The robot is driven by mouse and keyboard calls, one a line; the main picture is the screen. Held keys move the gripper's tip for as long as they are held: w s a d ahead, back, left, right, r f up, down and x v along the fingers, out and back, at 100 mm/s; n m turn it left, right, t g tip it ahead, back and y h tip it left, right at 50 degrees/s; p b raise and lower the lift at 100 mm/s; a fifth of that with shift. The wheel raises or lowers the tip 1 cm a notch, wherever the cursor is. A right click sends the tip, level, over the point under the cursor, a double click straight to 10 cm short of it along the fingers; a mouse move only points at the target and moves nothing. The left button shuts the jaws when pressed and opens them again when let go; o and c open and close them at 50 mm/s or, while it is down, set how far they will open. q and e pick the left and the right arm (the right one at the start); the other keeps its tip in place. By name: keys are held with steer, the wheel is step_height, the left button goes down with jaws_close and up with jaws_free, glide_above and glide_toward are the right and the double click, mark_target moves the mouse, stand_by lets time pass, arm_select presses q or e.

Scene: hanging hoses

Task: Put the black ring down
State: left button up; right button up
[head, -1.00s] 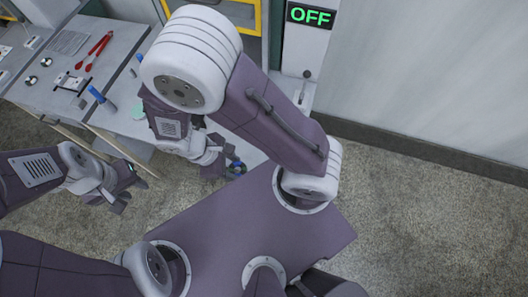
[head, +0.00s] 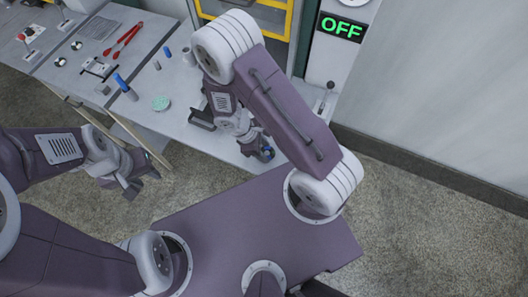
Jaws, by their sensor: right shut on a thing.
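My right gripper (head: 262,153) is low at the front edge of the bench, left of my purple upper arm link. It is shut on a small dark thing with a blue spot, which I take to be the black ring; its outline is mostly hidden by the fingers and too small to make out. My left gripper (head: 141,182) is over the floor in front of the bench, with its two dark fingers apart and nothing between them.
The grey bench (head: 175,105) holds red tongs (head: 122,40), a blue-topped cylinder (head: 125,88), a pale green disc (head: 161,103) and a dark angled holder (head: 201,119). A yellow-framed cabinet (head: 270,12) and an OFF panel (head: 341,28) stand behind. Floor at right is clear.

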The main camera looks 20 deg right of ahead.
steer(key=shift+s+f, duration=0.15)
steer(key=shift+f, duration=1.1)
steer(key=shift+w+f, duration=0.1)
steer(key=shift+w, duration=0.2)
steer(key=shift+s+f, duration=0.1)
steer(key=shift+f, duration=0.1)
steer(key=o, duration=1.2)
steer(key=shift+r, duration=0.1)
steer(key=shift+o, duration=0.7)
steer(key=shift+r, duration=0.1)
